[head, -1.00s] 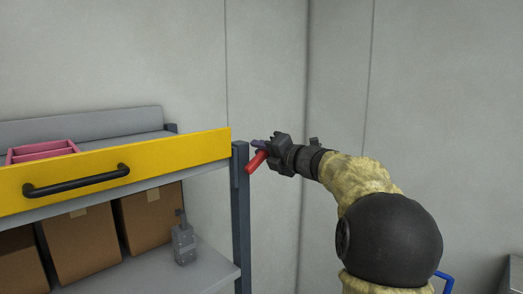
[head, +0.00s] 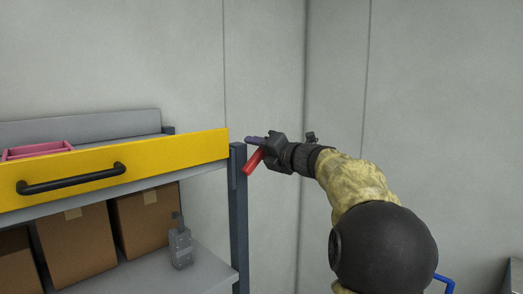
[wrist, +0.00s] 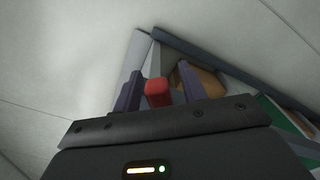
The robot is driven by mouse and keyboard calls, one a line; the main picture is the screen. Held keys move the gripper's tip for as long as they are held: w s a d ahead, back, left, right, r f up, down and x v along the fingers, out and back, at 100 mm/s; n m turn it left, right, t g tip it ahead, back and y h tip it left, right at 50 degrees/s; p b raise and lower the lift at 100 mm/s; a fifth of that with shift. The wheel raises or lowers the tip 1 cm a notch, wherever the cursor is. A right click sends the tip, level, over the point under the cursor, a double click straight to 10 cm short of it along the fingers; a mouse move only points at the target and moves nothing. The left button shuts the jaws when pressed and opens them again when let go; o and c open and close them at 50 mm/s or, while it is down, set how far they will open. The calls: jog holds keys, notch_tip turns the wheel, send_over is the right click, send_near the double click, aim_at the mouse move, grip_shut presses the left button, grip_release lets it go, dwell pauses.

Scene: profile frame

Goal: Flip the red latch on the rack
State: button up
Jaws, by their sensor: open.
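The red latch (head: 255,161) is a short red handle beside the top of the rack's right front post (head: 238,205), slanting down and left in the head view. My gripper (head: 255,141) is at the latch, with its fingers pointing left toward the post. In the wrist view the red latch (wrist: 157,92) shows between the two dark purple fingers of my gripper (wrist: 160,90), which are apart. A gap seems to show on the latch's right side; contact with the left finger cannot be told. Part of the latch is hidden behind the gripper.
The rack has a yellow front panel (head: 120,168) with a black handle (head: 70,179). A pink tray (head: 38,151) sits on top. Cardboard boxes (head: 75,245) and a grey bottle-like item (head: 180,246) stand on the lower shelf. Plain walls lie behind.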

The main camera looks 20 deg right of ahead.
jog(key=shift+s+d+f+b, duration=0.1)
jog(key=shift+s+d+b, duration=0.1)
jog(key=shift+s+b, duration=0.15)
jog(key=b+v, duration=0.6)
jog(key=v, duration=1)
jog(key=shift+s, duration=0.3)
